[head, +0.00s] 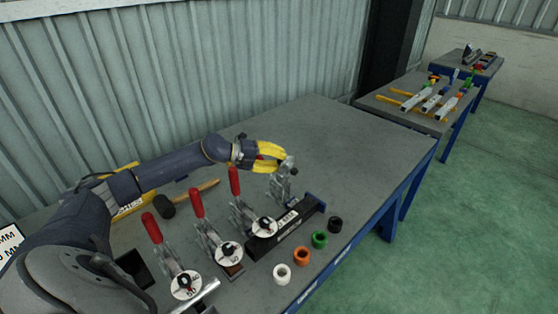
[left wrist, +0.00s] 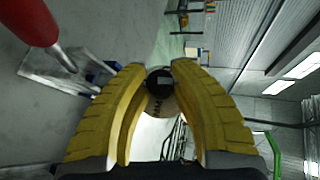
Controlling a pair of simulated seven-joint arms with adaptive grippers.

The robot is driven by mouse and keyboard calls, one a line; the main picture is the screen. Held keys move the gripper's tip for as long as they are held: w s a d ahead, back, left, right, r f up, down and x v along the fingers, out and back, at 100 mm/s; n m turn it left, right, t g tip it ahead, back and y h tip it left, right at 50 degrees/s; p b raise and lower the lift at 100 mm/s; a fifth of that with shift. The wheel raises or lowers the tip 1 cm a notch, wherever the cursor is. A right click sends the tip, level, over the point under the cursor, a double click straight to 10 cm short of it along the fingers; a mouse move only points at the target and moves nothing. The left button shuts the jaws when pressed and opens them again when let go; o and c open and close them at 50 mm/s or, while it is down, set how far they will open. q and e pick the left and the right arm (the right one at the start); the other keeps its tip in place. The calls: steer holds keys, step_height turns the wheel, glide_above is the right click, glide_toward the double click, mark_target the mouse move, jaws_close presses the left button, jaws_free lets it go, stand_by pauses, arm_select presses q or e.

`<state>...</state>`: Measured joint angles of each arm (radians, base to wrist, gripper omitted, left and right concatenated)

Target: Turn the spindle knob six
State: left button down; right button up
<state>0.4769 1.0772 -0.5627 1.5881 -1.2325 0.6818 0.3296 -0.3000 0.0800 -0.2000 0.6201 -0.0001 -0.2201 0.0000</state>
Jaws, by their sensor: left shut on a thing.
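My left gripper (head: 276,158) reaches in from the left above the far end of the row of clamps. Its yellow fingers are shut on a small round grey knob-like part (head: 291,159) at the top of the far metal clamp (head: 283,187). In the left wrist view the fingers (left wrist: 160,100) close on both sides of a round piece with a dark end (left wrist: 159,83). I cannot read a number six on it. Three nearer clamps have red handles and white dials (head: 186,284), (head: 229,253), (head: 264,226). My right gripper is not in view.
A black bar block (head: 285,232) lies beside the clamps. White (head: 282,273), orange (head: 303,256), green (head: 319,239) and black (head: 335,224) rings line the bench's front edge. A mallet (head: 166,206) lies behind the clamps. The far right of the bench (head: 340,140) is clear.

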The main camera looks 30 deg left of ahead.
arm_select(q)
steer(key=shift+f+m+t+h, duration=0.15)
steer(key=shift+m+t+h, duration=0.15)
steer(key=shift+t, duration=0.1)
stand_by(0.3)
steer(key=c, duration=1.1)
jaws_free()
steer(key=shift+d, duration=0.1)
steer(key=v, duration=1.2)
steer(key=shift+f, duration=0.15)
steer(key=shift+w, duration=0.1)
